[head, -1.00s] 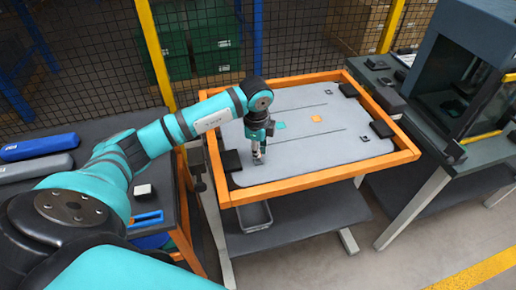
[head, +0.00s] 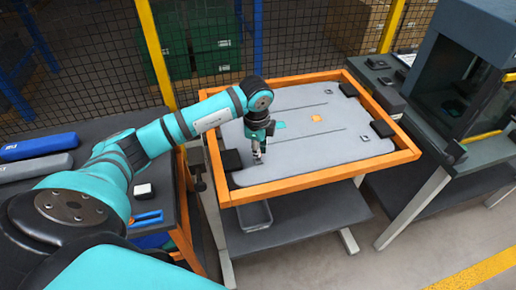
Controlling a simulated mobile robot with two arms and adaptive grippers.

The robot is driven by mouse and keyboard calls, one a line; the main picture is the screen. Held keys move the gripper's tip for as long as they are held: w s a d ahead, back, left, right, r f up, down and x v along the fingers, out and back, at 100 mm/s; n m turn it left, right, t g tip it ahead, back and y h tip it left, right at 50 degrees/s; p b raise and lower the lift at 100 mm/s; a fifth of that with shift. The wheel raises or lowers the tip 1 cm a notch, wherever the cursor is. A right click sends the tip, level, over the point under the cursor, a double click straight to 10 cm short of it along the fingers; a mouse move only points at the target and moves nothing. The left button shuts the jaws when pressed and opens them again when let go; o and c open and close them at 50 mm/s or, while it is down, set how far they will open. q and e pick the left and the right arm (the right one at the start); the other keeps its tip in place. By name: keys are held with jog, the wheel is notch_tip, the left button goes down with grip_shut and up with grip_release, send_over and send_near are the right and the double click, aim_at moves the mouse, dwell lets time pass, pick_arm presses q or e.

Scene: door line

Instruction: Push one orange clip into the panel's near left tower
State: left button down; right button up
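The grey panel (head: 330,158) lies flat in an orange frame (head: 320,178) on a table. My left gripper (head: 257,158) points down at the panel's near left part, with its fingertips at or just above the surface. The near left tower is hidden or too small to make out there. I cannot tell whether an orange clip is between the fingers, or whether they are open or shut. My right gripper is not in view.
Black blocks (head: 232,160) sit at the frame's corners. A side table at left holds a blue case (head: 40,146), a grey case (head: 35,168) and a small white-topped block (head: 143,190). A dark machine (head: 465,70) stands at right. A grey tray (head: 254,216) is below the panel.

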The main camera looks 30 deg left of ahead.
pick_arm(q)
jog(key=shift+f+b, duration=0.35)
jog(key=shift+f, duration=0.15)
dwell(0.9)
jog(key=shift+f+b, duration=0.75)
jog(key=shift+f, duration=0.2)
dwell(0.6)
dwell(0.4)
jog(key=c, duration=1.4)
grip_release()
